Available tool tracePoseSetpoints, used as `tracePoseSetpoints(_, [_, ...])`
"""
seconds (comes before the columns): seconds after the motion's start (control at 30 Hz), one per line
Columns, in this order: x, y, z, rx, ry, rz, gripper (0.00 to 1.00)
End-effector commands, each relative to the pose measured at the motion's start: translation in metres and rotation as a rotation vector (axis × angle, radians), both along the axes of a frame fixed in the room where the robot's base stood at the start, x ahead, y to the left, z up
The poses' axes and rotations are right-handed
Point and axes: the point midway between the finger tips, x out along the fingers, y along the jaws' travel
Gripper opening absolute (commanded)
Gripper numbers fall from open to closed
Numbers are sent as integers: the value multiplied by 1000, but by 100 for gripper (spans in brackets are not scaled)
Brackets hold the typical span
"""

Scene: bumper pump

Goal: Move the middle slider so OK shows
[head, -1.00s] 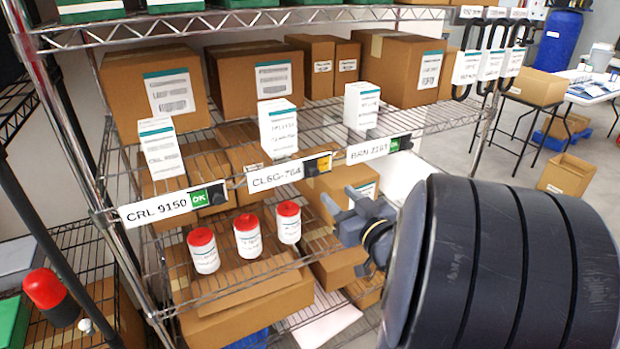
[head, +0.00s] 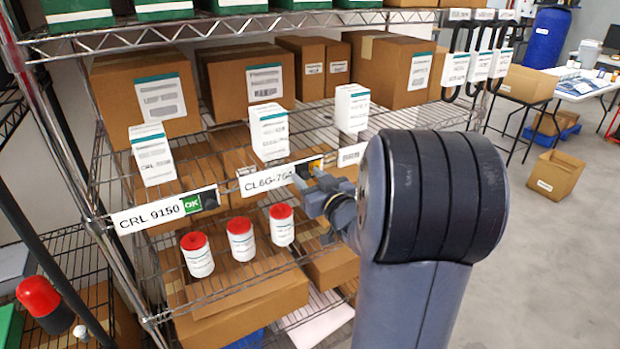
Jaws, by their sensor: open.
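The middle label strip (head: 265,180), reading CLSG-764, is on the shelf's front edge. At its right end is a window with a black slider (head: 303,170) on the left and an orange patch (head: 316,163) on the right; no OK shows there. My gripper (head: 304,190) is open, just below and in front of this right end. Its fingertips overlap the strip's lower edge in the picture; I cannot tell whether they touch the slider.
The left strip (head: 150,214), CRL 9150, shows a green OK (head: 193,205) with black to its right. The right strip (head: 351,154) is mostly hidden behind my arm. Three white boxes stand above the strips; three red-capped bottles (head: 240,240) stand below, left of my gripper.

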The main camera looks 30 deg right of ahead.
Motion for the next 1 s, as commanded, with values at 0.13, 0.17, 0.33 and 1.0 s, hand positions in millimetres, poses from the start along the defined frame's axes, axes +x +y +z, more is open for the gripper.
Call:
tracePoseSetpoints(0.13, [0, 0, 0, 0, 0, 0, 33])
tracePoseSetpoints(0.17, [0, 0, 0, 0, 0, 0, 30])
tracePoseSetpoints(0.33, [0, 0, 0, 0, 0, 0, 16])
tracePoseSetpoints(1.0, [1, -19, 1, -1, -1, -4, 0])
